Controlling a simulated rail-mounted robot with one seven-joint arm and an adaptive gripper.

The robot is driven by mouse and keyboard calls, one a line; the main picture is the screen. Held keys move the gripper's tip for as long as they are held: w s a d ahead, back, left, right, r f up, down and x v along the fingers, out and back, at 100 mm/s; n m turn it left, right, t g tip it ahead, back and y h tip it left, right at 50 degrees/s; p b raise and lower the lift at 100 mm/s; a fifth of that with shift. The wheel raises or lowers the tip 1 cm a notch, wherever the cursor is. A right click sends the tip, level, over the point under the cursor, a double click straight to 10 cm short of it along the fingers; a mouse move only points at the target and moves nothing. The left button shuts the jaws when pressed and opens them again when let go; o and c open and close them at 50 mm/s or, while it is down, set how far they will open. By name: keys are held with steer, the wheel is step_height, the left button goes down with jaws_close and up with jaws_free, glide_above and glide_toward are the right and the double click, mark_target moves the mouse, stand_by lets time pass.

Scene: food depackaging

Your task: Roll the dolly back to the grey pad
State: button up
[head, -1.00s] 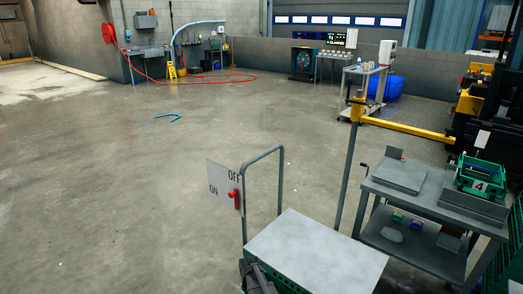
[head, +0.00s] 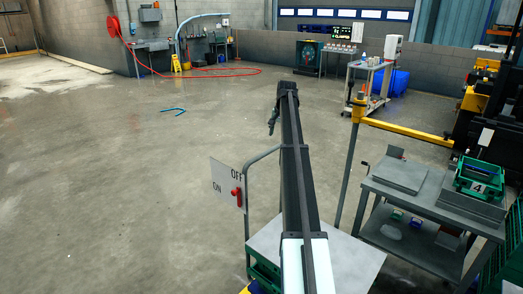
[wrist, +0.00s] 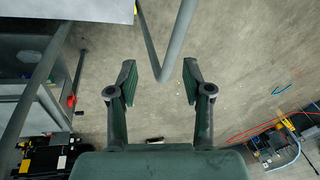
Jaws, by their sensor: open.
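The dolly's grey tube handle (head: 264,153) rises in the head view beside a pale grey flat top (head: 352,262) with a green crate side (head: 266,272) under it. My gripper (head: 271,130) hangs from the end of my outstretched arm, just above and beyond the handle's bend in the picture. In the wrist view my gripper (wrist: 159,68) is open, and the handle's bend (wrist: 160,72) shows between its two fingers. I cannot tell how far the tube is from them. My arm hides part of the handle and top. I cannot pick out the grey pad.
An ON/OFF sign with a red switch (head: 228,186) stands left of the handle. A grey cart (head: 410,235) bearing a green crate (head: 480,178) stands at right, near a yellow barrier arm (head: 408,131). A blue piece (head: 173,110) lies on the wide, mostly clear floor.

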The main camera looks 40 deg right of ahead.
step_height(320, 180, up, 6)
steer(key=w+d, duration=0.1)
steer(key=w, duration=0.2)
steer(key=w+f+m+p, duration=0.1)
steer(key=f, duration=0.4)
steer(key=w+a+f+m+p, duration=0.1)
steer(key=f+p, duration=0.1)
steer(key=f, duration=0.4)
steer(key=w+a+f+y+p, duration=0.1)
steer(key=f, duration=0.5)
steer(key=shift+w+a+f+m+g, duration=0.1)
steer(key=shift+m+g, duration=0.3)
jaws_close()
